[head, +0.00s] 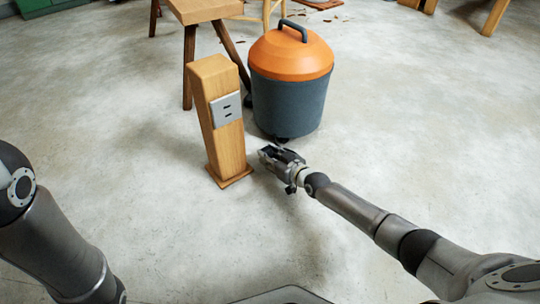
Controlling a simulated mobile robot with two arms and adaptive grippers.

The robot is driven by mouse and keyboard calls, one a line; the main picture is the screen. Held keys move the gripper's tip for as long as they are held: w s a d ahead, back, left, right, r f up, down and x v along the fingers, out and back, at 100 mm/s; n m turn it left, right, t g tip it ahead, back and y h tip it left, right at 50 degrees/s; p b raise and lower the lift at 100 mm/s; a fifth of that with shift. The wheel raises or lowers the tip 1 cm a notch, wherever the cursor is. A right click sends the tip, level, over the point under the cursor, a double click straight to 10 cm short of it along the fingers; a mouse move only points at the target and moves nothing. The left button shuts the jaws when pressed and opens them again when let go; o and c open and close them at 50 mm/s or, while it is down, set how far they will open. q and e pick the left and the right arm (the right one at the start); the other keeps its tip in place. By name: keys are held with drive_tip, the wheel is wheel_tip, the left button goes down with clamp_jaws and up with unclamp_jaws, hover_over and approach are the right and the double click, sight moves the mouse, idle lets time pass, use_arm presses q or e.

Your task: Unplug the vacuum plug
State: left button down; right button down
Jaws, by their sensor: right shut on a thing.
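The vacuum (290,85) is a grey drum with an orange lid and dark handle, standing upright on the floor. A wooden post (229,150) stands to its left, with a grey socket plate (226,109) on its front. No plug sits in the plate's slots. My right gripper (267,153) is low in front of the vacuum, right of the post's foot and apart from the plate. It is shut on a small dark thing, which looks like the vacuum plug but is mostly hidden by the fingers. My left gripper is out of view; only my left arm shows.
A wooden stool (205,10) stands behind the post, its legs close to the post and vacuum. A green box (35,5) is at the far left. The concrete floor (430,110) is clear to the right and in front.

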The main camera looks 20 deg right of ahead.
drive_tip(key=c, duration=1)
unclamp_jaws()
drive_tip(key=shift+s, duration=0.1)
drive_tip(key=shift+s+d+r, duration=0.1)
drive_tip(key=shift+s, duration=0.4)
drive_tip(key=v, duration=1)
drive_tip(key=shift+s+d+r, duration=0.2)
drive_tip(key=shift+s+r, duration=0.05)
drive_tip(key=shift+s, duration=0.05)
